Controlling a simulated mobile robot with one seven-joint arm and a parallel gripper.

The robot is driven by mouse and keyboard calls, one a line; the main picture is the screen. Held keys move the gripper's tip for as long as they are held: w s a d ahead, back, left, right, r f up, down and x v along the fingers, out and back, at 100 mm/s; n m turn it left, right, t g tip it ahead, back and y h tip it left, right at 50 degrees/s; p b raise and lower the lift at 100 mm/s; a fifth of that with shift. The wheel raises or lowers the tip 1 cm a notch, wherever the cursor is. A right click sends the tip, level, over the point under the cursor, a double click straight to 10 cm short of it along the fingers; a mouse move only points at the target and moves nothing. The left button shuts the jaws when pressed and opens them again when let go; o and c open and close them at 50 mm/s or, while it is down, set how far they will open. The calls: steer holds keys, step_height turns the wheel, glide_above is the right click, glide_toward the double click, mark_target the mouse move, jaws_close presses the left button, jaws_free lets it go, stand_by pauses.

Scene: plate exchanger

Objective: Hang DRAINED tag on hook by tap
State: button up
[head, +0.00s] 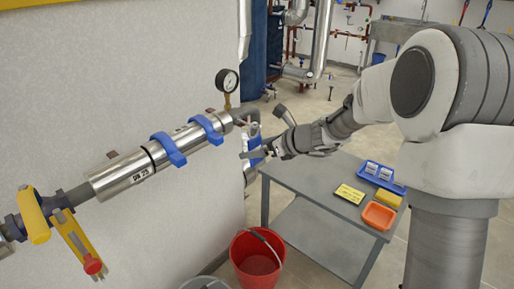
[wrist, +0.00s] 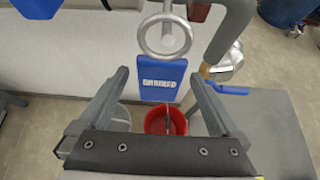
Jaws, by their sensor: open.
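The blue tag (wrist: 160,82) with a white lettered strip hangs below a grey metal ring (wrist: 165,34) in the wrist view. Its lettering is too blurred to read surely. The tag appears to hang from the ring, but their exact join is unclear. My gripper (wrist: 158,77) is open, with one finger on each side of the tag and visible gaps between. In the head view my gripper (head: 258,151) is beside the pipe's far end, mostly covering the tag. The tap's blue lever (wrist: 227,89) is to the right of the tag.
A red bucket (head: 257,262) stands on the floor below, beside a grey bucket (head: 205,284). A grey table (head: 318,187) holds a yellow card (head: 349,194), a blue tray (head: 393,185), an orange tray (head: 378,216) and a yellow block (head: 388,200). A pressure gauge (head: 227,81) rises above the pipe.

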steer(key=p+v, duration=0.4)
steer(key=v, duration=1.2)
steer(key=s+a+r+n+g+h, duration=0.1)
steer(key=s+r+n+g+h, duration=0.2)
steer(key=s+n, duration=1.1)
steer(key=s+d+n+t+h, duration=0.1)
steer(key=s+d+n+h, duration=0.55)
steer(key=s+n, duration=0.45)
step_height(320, 180, up, 16)
steer(key=p, duration=1.5)
steer(key=shift+s+d+r+n+p, duration=0.15)
steer(key=shift+s+d+n+p, duration=0.05)
steer(key=shift+d+n+p, duration=0.2)
